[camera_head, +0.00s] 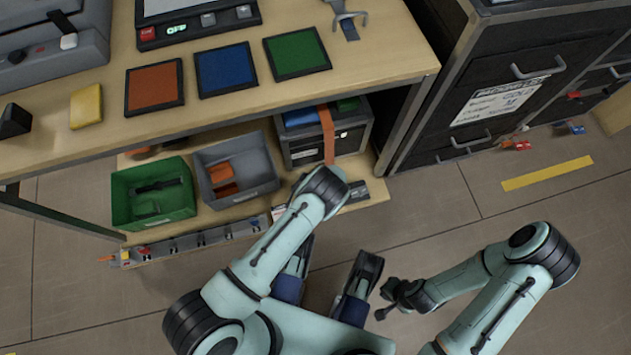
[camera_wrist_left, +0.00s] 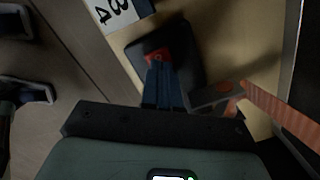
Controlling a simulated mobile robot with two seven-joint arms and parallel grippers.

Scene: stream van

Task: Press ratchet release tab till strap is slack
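An orange strap (camera_head: 327,135) runs down over a dark case (camera_head: 345,138) on the lower shelf. In the left wrist view the strap (camera_wrist_left: 282,112) looks straight and meets a grey ratchet part (camera_wrist_left: 215,97). A red tab (camera_wrist_left: 157,57) sits on a dark rounded plate (camera_wrist_left: 185,55). My left gripper (camera_wrist_left: 158,68) is shut, its blue fingers together, with the tips at the red tab. Contact is hard to judge. In the head view my left wrist hides this gripper and the ratchet. My right gripper (camera_head: 384,301) looks open and empty, over the floor at right.
A green bin (camera_head: 125,205) and a grey bin (camera_head: 264,183) stand left of the case on the shelf. The tabletop (camera_head: 215,115) overhangs the shelf. A dark drawer cabinet (camera_head: 500,75) stands at right.

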